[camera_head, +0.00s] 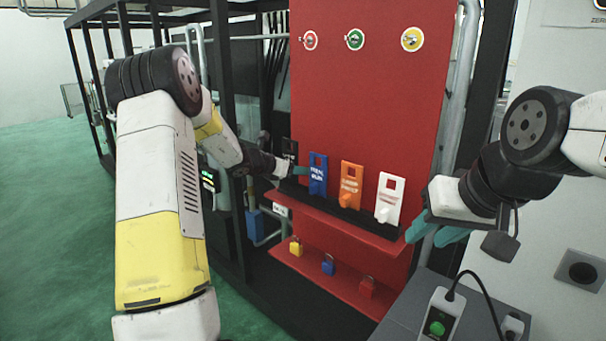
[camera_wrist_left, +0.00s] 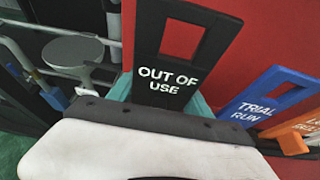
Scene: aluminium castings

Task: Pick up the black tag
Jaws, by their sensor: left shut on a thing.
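The black tag (camera_head: 289,147) stands at the left end of the row of tags on the red board's upper shelf. In the left wrist view the black tag (camera_wrist_left: 163,62) fills the middle, with a square hole and white "OUT OF USE" lettering. My left gripper (camera_head: 297,170) is at its lower part. The teal fingers of my left gripper (camera_wrist_left: 160,98) show on both sides of the tag, shut on it. The tag's lower end is hidden by the gripper. My right gripper (camera_head: 437,232) is empty, with its teal fingers apart, right of the shelf.
Blue (camera_head: 318,174), orange (camera_head: 351,184) and white (camera_head: 390,197) tags stand to the right on the upper shelf (camera_head: 345,226). Yellow (camera_head: 295,247), blue (camera_head: 328,265) and red (camera_head: 367,288) padlocks are on the lower shelf. A grey box with a green button (camera_head: 437,327) is at bottom right.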

